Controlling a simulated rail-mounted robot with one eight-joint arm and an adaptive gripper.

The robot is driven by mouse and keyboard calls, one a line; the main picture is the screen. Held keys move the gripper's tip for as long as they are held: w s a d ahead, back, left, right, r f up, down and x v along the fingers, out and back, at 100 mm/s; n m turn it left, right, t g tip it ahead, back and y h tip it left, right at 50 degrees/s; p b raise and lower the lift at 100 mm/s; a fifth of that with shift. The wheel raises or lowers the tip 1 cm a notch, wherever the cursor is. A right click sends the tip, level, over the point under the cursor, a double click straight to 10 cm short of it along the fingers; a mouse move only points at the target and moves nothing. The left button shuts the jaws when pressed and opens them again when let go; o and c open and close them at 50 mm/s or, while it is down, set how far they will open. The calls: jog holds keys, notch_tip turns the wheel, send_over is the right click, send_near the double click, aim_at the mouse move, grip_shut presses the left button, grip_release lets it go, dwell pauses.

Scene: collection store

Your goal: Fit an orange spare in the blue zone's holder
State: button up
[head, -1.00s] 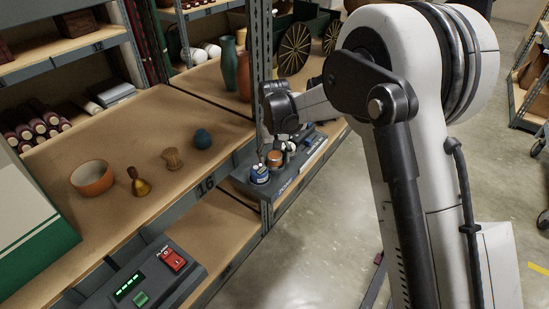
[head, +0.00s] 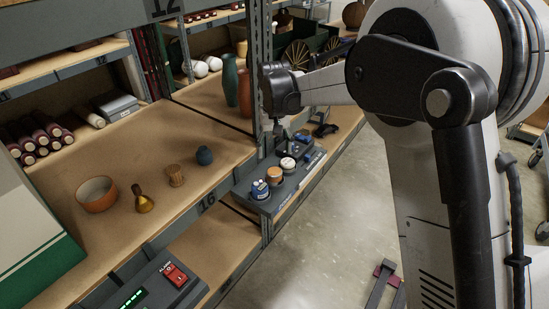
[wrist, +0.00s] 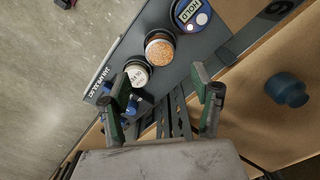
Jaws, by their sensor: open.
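A dark grey caddy (head: 262,205) on the shelf edge carries a row of round pieces. An orange-topped piece (head: 275,174) stands between a blue-and-white piece (head: 260,189) and a white-topped piece (head: 288,163). In the wrist view the orange granular top (wrist: 160,50) shows at upper middle, the blue piece marked HOLD (wrist: 190,14) above it and the white top (wrist: 137,76) below. Small blue parts (wrist: 130,106) lie partly behind the left finger. I cannot tell which part is the blue zone's holder.
On the wooden shelf stand an orange bowl (head: 96,194), a brass bell (head: 143,199), a wooden piece (head: 176,176) and a dark blue pot (head: 205,155). A metal upright (head: 262,75) rises close to my gripper. Floor (head: 330,205) right of the caddy is clear.

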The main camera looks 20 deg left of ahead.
jog(key=shift+r, duration=0.85)
jog(key=s+d+r+m+t, duration=0.1)
jog(key=s+d+r, duration=0.2)
jog(key=d+r, duration=0.35)
jog(key=s+d+r+m+t+y, duration=0.1)
jog(key=s+d+r, duration=0.2)
jog(key=d, duration=0.6)
jog(key=s+d+r+m+t, duration=0.1)
jog(key=s+d+r, duration=0.2)
jog(key=d+r, duration=0.3)
jog(key=s+d+f+m+t+h, duration=0.1)
jog(key=s+d+f+m+t, duration=0.2)
jog(key=s+d, duration=1.6)
jog(key=shift+s+f+t, duration=0.45)
jog(key=shift+f+t, duration=0.05)
jog(key=shift+t, duration=0.1)
